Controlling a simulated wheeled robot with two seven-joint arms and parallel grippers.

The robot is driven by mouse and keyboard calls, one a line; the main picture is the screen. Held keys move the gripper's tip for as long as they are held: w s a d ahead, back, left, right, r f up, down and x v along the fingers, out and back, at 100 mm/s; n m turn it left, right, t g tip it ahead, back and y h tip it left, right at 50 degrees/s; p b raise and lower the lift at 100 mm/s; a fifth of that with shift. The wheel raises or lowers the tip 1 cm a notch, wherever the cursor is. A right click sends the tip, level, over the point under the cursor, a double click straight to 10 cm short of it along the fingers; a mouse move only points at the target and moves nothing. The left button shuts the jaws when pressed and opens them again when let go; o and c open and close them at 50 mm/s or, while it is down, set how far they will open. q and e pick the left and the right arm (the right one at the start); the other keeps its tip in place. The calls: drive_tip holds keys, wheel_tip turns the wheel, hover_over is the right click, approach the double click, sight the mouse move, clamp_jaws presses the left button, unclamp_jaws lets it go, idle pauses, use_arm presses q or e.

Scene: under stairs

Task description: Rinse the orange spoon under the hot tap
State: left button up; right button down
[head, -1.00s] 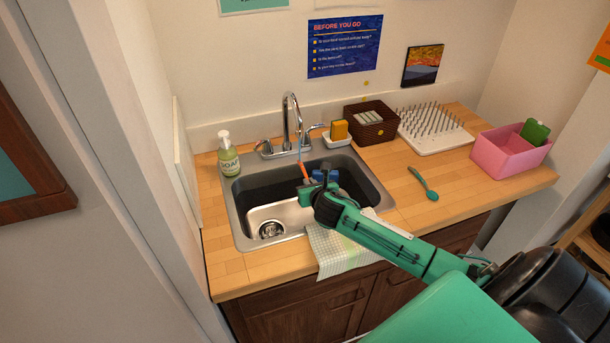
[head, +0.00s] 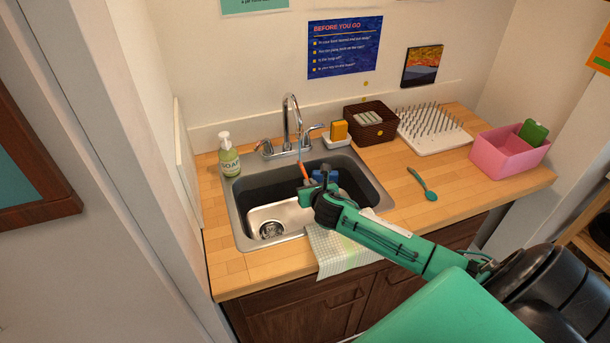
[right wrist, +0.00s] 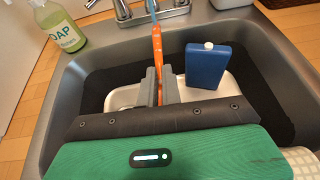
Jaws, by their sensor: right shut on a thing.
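My right gripper (head: 307,191) is over the sink (head: 238,215), shut on the orange spoon (head: 304,171). The right wrist view shows the spoon (right wrist: 157,55) standing up between the two grey fingers (right wrist: 155,88), its far end pointing toward the tap. The chrome tap (head: 291,115) arches over the sink, with a lever on each side; the left lever (head: 262,144) has a red mark. A thin bluish streak (right wrist: 152,10), which looks like running water, meets the far end of the spoon. My left gripper is not in view.
A blue flask (right wrist: 207,66) with a white cap stands in the sink, right of the spoon. A soap bottle (head: 228,157) stands at the left rim. A checkered cloth (head: 335,255) hangs over the front edge. A green spoon (head: 424,185) lies on the counter near a pink bin (head: 495,163).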

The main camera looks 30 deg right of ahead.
drive_tip(key=s+a+p, duration=0.3)
drive_tip(key=s, duration=0.4)
drive_tip(key=shift+s, duration=0.25)
idle(0.5)
drive_tip(key=shift+r+p, duration=0.1)
drive_tip(key=shift+p, duration=0.25)
idle(0.8)
drive_tip(key=s+a+r+p, duration=0.2)
drive_tip(key=s+r+p, duration=0.1)
drive_tip(key=s+p, duration=0.1)
drive_tip(key=shift+s+r+p, duration=0.35)
drive_tip(key=shift+r+p, duration=0.05)
drive_tip(key=shift+p, duration=0.4)
